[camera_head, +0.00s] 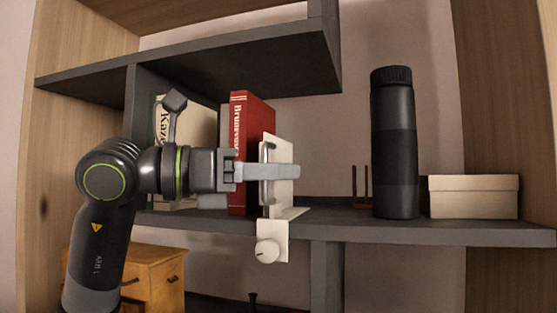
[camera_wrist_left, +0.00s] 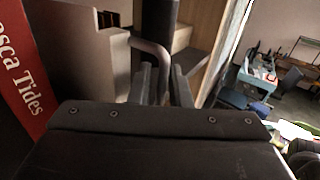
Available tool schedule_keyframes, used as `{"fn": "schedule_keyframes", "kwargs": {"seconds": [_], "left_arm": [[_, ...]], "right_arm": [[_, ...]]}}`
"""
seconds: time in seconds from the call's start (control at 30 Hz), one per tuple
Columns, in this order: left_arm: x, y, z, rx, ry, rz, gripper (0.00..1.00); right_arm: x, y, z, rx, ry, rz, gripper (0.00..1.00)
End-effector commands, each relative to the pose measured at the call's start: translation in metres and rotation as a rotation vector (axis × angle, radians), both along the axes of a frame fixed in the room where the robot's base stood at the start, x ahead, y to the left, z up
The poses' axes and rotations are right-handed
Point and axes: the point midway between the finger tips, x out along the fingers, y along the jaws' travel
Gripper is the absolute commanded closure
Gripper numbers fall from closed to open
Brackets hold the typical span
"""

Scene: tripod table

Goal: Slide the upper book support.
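The upper book support (camera_head: 281,183) is a white upright plate with a foot on the dark shelf and a clamp with a round knob (camera_head: 267,250) under the shelf's front edge. It stands right of the red book (camera_head: 248,130). Its curved metal handle (camera_wrist_left: 152,50) and pale plate (camera_wrist_left: 75,45) show in the left wrist view. My left gripper (camera_head: 290,172) reaches across the front of the plate at handle height. In the wrist view its fingers (camera_wrist_left: 162,88) stand apart, with the handle bar between them and a gap visible. My right gripper is in neither view.
A black bottle (camera_head: 395,145) and a cream box (camera_head: 473,197) stand farther right on the shelf (camera_head: 430,231). A small brown stand (camera_head: 361,188) is left of the bottle. A dark upper shelf (camera_head: 220,70) overhangs the books. A wooden drawer unit (camera_head: 155,275) is below.

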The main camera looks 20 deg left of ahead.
Motion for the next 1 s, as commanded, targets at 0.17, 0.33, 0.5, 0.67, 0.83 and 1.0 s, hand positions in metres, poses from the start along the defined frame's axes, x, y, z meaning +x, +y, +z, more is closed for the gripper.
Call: {"fn": "schedule_keyframes", "kwargs": {"seconds": [0.17, 0.33, 0.5, 0.67, 0.83, 1.0], "left_arm": [[0.0032, -0.0057, 0.0000, 0.000, 0.000, 0.000, 0.83], [0.0036, -0.0060, -0.0006, 0.000, 0.000, 0.001, 0.83], [0.0036, -0.0058, -0.0005, 0.000, 0.000, 0.001, 0.93], [0.0035, -0.0057, -0.0004, 0.000, 0.000, 0.001, 1.00], [0.0036, -0.0056, -0.0003, 0.000, 0.000, 0.001, 1.00], [0.0050, 0.0027, -0.0018, 0.001, 0.001, 0.006, 1.00]], "right_arm": [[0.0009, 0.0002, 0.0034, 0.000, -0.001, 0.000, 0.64], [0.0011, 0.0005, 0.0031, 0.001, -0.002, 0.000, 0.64], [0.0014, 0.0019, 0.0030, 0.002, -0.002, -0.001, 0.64], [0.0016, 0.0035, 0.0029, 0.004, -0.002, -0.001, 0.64], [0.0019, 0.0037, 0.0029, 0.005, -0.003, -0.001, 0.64], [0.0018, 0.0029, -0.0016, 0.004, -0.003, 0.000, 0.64]]}}
